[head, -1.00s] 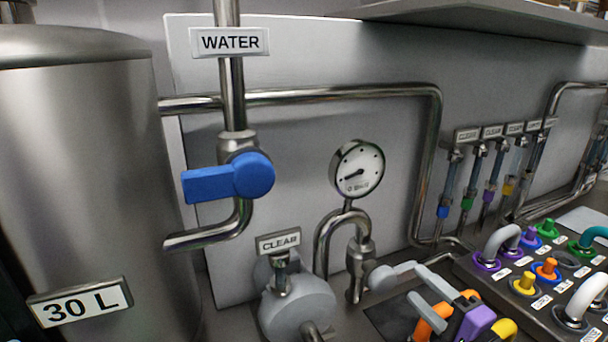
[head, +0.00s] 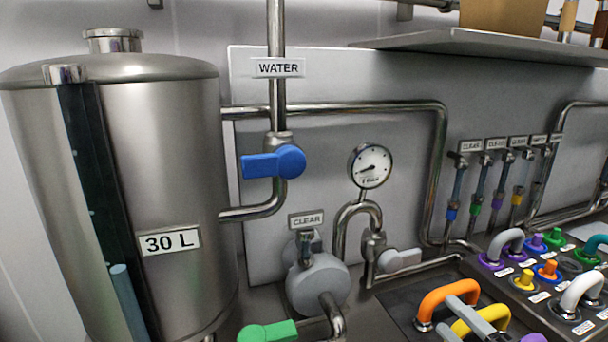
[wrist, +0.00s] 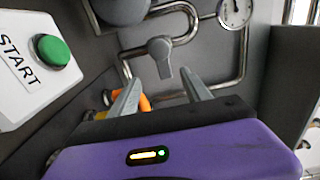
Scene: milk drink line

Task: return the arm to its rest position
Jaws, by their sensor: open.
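My gripper (wrist: 162,92) shows in the wrist view with its two grey fingers spread and nothing between them. Its purple body (wrist: 175,155) fills the bottom of that view. The rest of my arm is out of view.
An orange hose loop (head: 447,296) and a yellow one (head: 470,322) are close to the gripper. A steel tank (head: 160,190) marked 30 L, a blue water valve (head: 275,162), a gauge (head: 370,166) and a pump (head: 318,285) stand behind. A green START button (wrist: 52,51) is at left.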

